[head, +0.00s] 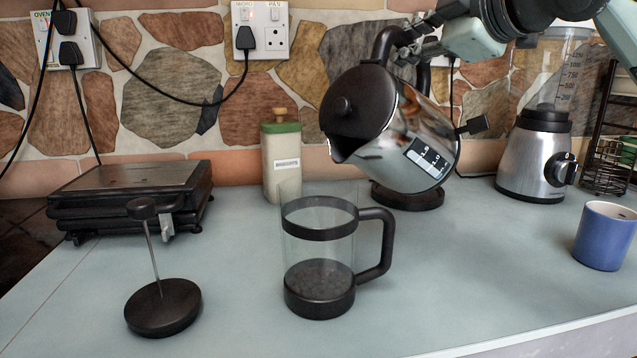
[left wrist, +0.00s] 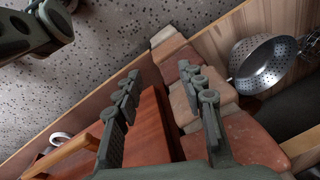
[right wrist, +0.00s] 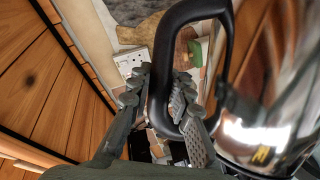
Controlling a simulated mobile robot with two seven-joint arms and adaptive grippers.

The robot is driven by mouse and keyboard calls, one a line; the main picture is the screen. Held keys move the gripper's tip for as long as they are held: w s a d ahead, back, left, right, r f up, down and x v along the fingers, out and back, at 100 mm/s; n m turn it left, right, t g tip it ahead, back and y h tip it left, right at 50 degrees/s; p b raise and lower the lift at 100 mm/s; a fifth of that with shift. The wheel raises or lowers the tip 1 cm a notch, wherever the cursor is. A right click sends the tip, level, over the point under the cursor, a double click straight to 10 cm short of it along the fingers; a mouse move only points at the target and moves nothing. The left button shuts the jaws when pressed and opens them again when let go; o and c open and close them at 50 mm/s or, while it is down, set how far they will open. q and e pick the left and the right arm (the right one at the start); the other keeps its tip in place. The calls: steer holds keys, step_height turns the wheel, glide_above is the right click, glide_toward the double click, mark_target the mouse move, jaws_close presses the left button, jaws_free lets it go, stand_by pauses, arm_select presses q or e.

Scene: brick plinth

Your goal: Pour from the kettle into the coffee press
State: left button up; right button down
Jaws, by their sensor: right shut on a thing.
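The steel kettle (head: 400,140) with black lid is held in the air, tilted with its spout down to the left. My right gripper (head: 408,45) is shut on its black handle, which also shows between the fingers in the right wrist view (right wrist: 162,75). The spout is above the open top of the glass coffee press (head: 318,248), with a gap between. No stream of liquid shows. The press stands upright, its handle to the right, with dark contents at the bottom. My left gripper (left wrist: 165,95) is open and empty, away from the counter objects.
The press's plunger lid (head: 163,307) stands on the counter at left. A black grill (head: 130,195), a green-topped bottle (head: 282,160), the kettle base (head: 407,196), a blender (head: 540,150) and a blue mug (head: 603,236) stand around. The counter's front right is clear.

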mark_target(399, 28)
steer(key=shift+s+a+r+n+t, duration=0.15)
steer(key=shift+s+r+n+t, duration=0.15)
steer(key=shift+r, duration=0.25)
steer(key=shift+s+a+r, duration=0.15)
stand_by(0.5)
steer(key=shift+s+a+r+n, duration=0.35)
steer(key=shift+r+n, duration=0.05)
steer(key=shift+n, duration=0.1)
stand_by(0.5)
steer(key=shift+s+a+r, duration=0.1)
steer(key=shift+s+r, duration=0.05)
